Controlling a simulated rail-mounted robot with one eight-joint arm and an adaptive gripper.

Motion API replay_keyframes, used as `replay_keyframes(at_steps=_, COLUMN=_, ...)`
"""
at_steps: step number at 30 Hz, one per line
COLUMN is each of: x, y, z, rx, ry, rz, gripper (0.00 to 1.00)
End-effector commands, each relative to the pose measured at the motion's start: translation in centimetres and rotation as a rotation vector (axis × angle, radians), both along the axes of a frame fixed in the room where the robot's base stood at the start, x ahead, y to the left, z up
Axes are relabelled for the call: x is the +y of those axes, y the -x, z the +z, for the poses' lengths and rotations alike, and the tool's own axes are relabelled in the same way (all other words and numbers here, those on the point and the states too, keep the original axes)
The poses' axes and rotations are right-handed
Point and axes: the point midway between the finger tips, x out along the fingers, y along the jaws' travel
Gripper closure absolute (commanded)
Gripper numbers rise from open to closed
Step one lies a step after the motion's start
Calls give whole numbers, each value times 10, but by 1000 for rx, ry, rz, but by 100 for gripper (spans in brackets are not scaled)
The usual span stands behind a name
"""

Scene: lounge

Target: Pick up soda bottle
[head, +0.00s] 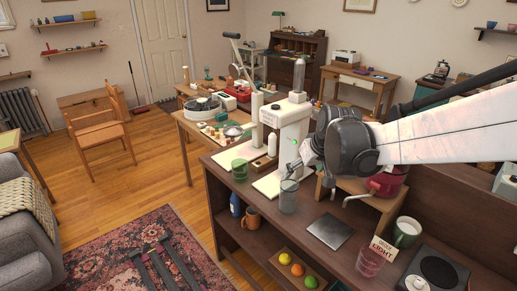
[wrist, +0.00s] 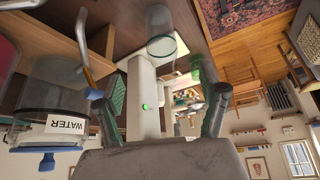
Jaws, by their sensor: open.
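No object is clearly labelled as a soda bottle. A clear bottle-shaped vessel (head: 299,75) stands upright on top of a white machine (head: 290,125). A small white bottle (head: 272,143) stands beside that machine. A clear, glass-like cylinder (head: 288,196) stands on the dark counter (head: 335,205), just below my gripper (head: 296,165). In the wrist view, which looks inverted, my gripper (wrist: 160,95) has its fingers spread with nothing held between them. A white post with a green light (wrist: 146,106) shows between the fingers, and a clear cylinder (wrist: 160,45) lies beyond.
A green mug (head: 240,169) stands at the counter's left end. A red pot (head: 384,184), a dark plate (head: 330,231) and a white-green mug (head: 407,232) stand right. A clear tank labelled WATER (wrist: 60,105) is close beside the gripper. The shelf below holds a blue bottle (head: 236,205) and fruit (head: 291,266).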

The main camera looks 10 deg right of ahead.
Motion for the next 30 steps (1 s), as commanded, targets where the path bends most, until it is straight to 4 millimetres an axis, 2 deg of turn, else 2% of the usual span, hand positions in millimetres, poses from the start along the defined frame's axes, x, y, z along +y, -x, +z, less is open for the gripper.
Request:
replay_keyframes(at_steps=3, x=-2, y=-14, z=-2, rx=4, ry=0, rz=11, gripper=26)
replay_keyframes(at_steps=8, x=-2, y=-22, z=-8, rx=7, ry=1, rz=17, gripper=26)
replay_keyframes(at_steps=24, x=5, y=-56, z=-68, rx=6, ry=-1, rz=17, gripper=26)
replay_keyframes(at_steps=30, x=6, y=-62, z=-80, rx=6, ry=-1, rz=17, gripper=26)
